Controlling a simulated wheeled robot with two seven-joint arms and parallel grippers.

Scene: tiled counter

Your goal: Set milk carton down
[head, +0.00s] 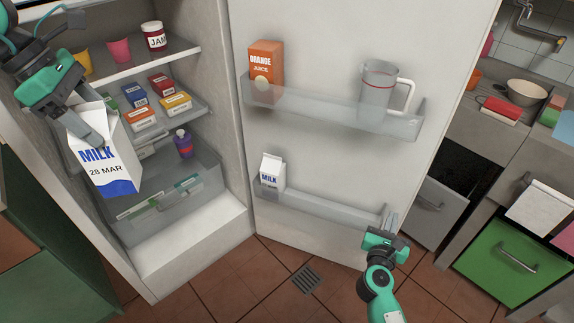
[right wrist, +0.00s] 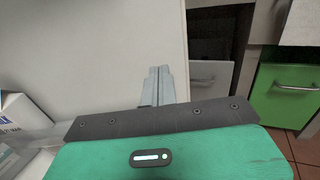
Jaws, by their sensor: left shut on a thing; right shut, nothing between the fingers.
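A milk carton (head: 103,160), white with a blue base and the date 28 MAR, is held by my left gripper (head: 92,128) in front of the fridge shelves at the left of the head view. The carton is tilted and off any surface. My right gripper (head: 390,228) is shut and empty by the lower part of the open fridge door; in the right wrist view its closed fingers (right wrist: 160,84) point along the door. A second, smaller milk carton (head: 271,173) stands in the lower door rack (head: 330,212).
The upper door rack (head: 330,112) holds an orange juice carton (head: 265,65) and a clear jug (head: 377,88). Fridge shelves hold cups, a jam jar (head: 154,36), several small boxes and a purple bottle (head: 183,143). The lower rack right of the small carton looks clear.

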